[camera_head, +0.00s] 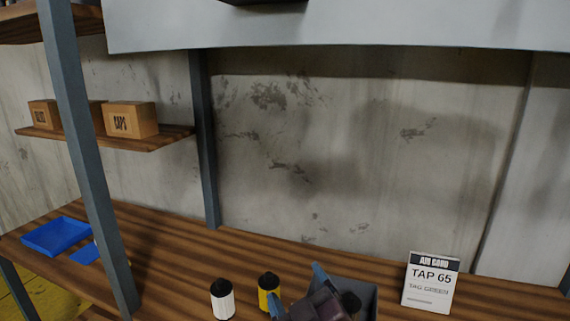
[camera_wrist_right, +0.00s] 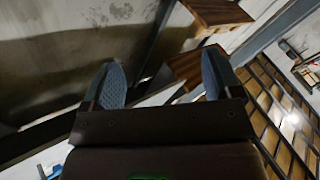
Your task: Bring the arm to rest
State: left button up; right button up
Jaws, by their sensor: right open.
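My right gripper (camera_head: 299,289) shows at the bottom of the head view, above the wooden bench (camera_head: 250,255). Its dark body hides part of the bench. In the right wrist view its two blue-grey finger pads (camera_wrist_right: 162,82) stand wide apart with nothing between them. That view looks past the fingers at the wall and shelf boards, not at the bench top. My left gripper is in neither view.
A white bottle (camera_head: 222,298) and a yellow bottle (camera_head: 268,289) stand left of the gripper. A sign reading TAP 65 (camera_head: 431,283) stands to the right. A blue tray (camera_head: 56,236) lies far left. Grey posts (camera_head: 87,160) carry a shelf with boxes (camera_head: 131,119).

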jog(key=s+d+f+m+g+h, duration=0.3)
jog(key=d+f, duration=0.4)
jog(key=d, duration=0.1)
jog(key=s+d+f+m+g+h, duration=0.3)
jog(key=s+d+f+m, duration=0.1)
jog(key=d+f, duration=0.3)
jog(key=s+d+f+m+g, duration=0.1)
jog(key=s+d+f+g, duration=0.1)
jog(key=s+d+g, duration=0.3)
jog(key=s+d+f+m+h, duration=0.1)
jog(key=s+d+f, duration=0.2)
jog(key=s, duration=0.4)
jog(key=s+d+f+m+g, duration=0.1)
jog(key=s+d+f+g, duration=0.15)
jog(key=s, duration=0.25)
jog(key=w+f+t, duration=0.7)
jog(key=f, duration=0.3)
jog(key=shift+w+d, duration=0.3)
jog(key=shift+w, duration=0.05)
